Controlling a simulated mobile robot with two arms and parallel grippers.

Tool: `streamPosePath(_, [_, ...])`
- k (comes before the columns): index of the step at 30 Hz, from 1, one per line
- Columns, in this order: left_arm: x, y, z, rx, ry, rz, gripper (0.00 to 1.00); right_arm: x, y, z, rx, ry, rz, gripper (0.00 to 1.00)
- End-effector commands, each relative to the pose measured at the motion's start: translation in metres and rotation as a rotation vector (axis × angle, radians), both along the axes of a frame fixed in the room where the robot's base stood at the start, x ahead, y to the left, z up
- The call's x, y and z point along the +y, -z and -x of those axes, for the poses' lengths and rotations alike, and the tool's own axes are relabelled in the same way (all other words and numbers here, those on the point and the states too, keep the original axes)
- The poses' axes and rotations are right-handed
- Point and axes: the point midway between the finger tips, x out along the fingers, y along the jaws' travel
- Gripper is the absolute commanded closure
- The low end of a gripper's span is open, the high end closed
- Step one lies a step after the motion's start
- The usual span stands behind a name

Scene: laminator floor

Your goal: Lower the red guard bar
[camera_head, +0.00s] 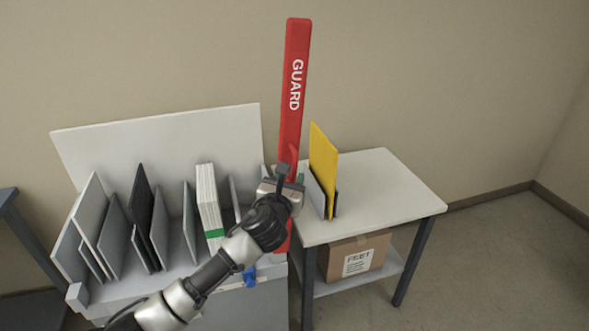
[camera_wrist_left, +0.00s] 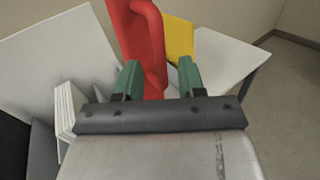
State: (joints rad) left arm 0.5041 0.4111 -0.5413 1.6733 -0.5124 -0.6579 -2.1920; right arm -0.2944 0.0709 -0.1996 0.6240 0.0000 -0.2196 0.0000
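The red guard bar (camera_head: 295,85) stands nearly upright with GUARD in white letters, rising above the laminator. Its lower part is partly hidden behind my left gripper (camera_head: 286,173). In the left wrist view the bar (camera_wrist_left: 125,25) shows a loop-shaped red handle (camera_wrist_left: 158,50) ahead of my gripper. My left gripper's green fingers (camera_wrist_left: 159,78) are spread apart, with the handle showing between and beyond them. A gap shows beside the handle, and I cannot tell whether either finger touches it. My right gripper is in neither view.
A white rack (camera_head: 160,125) with grey and black dividers and a white stack (camera_head: 209,200) is left of the bar. A white side table (camera_head: 385,190) at right holds a yellow sheet (camera_head: 323,165) in a dark holder. A cardboard box (camera_head: 357,256) sits beneath. Floor at far right is clear.

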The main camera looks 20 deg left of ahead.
Motion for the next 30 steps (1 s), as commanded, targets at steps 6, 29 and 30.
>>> streamPosePath(6, [0.0, 0.0, -0.028, 0.001, -0.001, 0.001, 0.61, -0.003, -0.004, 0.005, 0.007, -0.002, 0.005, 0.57])
streamPosePath(29, [0.001, 0.0, -0.037, 0.001, 0.001, 0.001, 1.0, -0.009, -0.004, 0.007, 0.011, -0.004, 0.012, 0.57])
streamPosePath(30, [0.001, 0.001, -0.037, 0.001, 0.001, 0.001, 1.0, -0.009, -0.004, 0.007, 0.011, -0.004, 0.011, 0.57])
